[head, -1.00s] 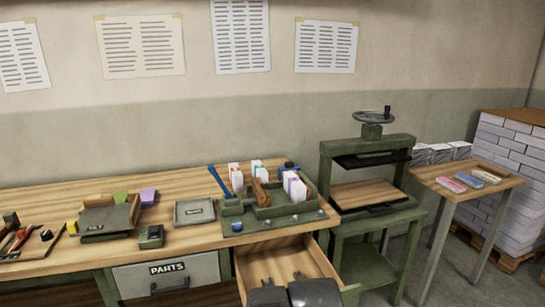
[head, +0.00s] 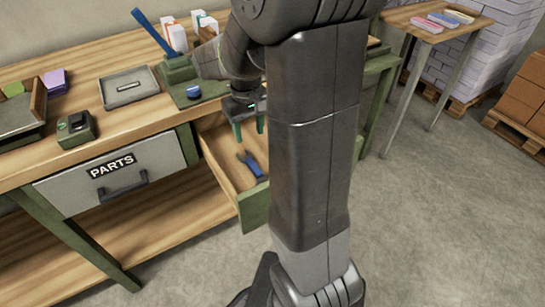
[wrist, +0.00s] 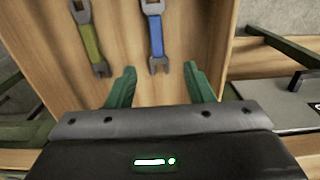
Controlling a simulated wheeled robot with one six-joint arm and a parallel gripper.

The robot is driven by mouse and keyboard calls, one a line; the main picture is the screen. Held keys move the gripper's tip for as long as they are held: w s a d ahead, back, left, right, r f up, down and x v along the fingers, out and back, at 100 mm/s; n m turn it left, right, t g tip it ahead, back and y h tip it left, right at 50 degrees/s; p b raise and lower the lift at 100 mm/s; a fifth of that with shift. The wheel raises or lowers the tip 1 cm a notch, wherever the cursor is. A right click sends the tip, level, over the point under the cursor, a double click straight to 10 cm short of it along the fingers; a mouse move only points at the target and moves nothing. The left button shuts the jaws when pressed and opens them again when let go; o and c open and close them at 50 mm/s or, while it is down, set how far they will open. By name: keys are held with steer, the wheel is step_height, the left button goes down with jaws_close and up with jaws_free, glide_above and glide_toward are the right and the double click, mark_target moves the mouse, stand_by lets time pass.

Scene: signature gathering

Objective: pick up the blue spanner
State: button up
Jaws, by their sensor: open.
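The blue spanner (wrist: 155,32) lies in the open wooden drawer, its jaw end towards my gripper in the wrist view. It also shows in the head view as a blue tool (head: 251,165) in the drawer. My gripper (wrist: 161,88) is open and empty, with its green fingers apart above the drawer. The spanner's near end appears between and beyond the fingertips, and I see no contact. An olive-green spanner (wrist: 89,40) lies to the left of the blue one in the wrist view. In the head view my arm hides part of the drawer.
The drawer (head: 222,178) has raised walls around the spanners. The bench top (head: 98,78) above it carries a grey tray (head: 130,88), a small green device (head: 76,130) and a green holder (head: 180,72). A closed PARTS drawer (head: 150,165) is to the left.

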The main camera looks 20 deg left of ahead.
steer(key=b, duration=0.1)
glide_above(254, 166)
steer(key=f, duration=0.8)
steer(key=shift+s+a+f, duration=0.2)
steer(key=shift+a+f, duration=0.1)
steer(key=shift+w+d+f+b, duration=0.15)
steer(key=shift+f+b, duration=0.2)
steer(key=shift+f, duration=1)
steer(key=shift+w+d+f+b, duration=0.15)
steer(key=shift+f+b, duration=0.15)
steer(key=shift+f, duration=1)
steer(key=shift+c, duration=0.5)
jaws_close()
